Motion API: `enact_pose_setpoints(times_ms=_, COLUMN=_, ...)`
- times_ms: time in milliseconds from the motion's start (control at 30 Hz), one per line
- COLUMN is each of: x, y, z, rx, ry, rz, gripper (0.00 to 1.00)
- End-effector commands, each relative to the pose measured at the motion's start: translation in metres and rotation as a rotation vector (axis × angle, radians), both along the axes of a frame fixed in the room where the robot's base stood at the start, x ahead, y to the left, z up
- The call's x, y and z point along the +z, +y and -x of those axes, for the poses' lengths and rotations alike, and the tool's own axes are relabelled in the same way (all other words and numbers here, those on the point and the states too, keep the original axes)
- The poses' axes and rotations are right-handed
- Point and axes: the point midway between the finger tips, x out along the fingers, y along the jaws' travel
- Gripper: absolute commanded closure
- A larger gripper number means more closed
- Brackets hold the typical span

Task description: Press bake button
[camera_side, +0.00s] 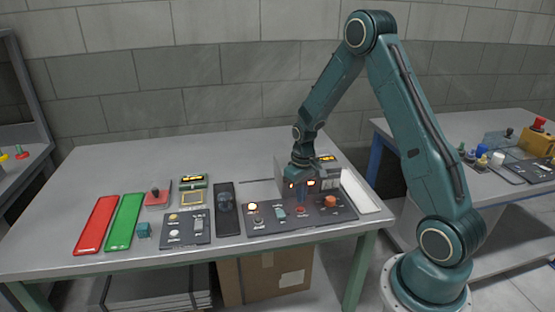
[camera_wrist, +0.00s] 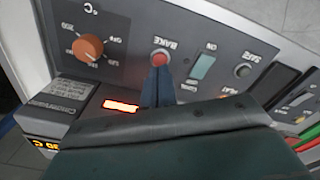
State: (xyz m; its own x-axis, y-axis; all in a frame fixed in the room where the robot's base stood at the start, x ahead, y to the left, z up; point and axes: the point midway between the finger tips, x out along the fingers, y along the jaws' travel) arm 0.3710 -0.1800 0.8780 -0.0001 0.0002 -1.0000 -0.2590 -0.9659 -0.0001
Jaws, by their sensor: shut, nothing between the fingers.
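The red bake button (camera_wrist: 161,59) sits on a dark control panel (camera_wrist: 125,25), under the printed word BAKE, in the wrist view. It also shows as a small red spot in the side view (camera_side: 299,210). My gripper (camera_wrist: 159,69) is shut and empty, its fingertips right at the button's near edge and partly overlapping it in the picture. I cannot tell whether they touch it. In the side view my gripper (camera_side: 299,199) points down over the panel, just behind the button.
An orange temperature knob (camera_wrist: 90,47) is left of the button and a teal switch (camera_wrist: 204,66) right of it. A SAFE button (camera_wrist: 243,70) is farther right. Red (camera_side: 97,225) and green (camera_side: 124,222) strips lie at the table's left. The table's back left is clear.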

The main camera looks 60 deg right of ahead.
Motion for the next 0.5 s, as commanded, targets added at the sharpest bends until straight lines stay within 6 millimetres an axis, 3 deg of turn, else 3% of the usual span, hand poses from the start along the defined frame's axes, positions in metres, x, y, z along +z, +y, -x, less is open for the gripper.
enact_pose_setpoints(times_ms=500, x=0.035, y=0.0, z=0.0, rx=0.0, ry=-0.002, rz=0.001, gripper=1.0)
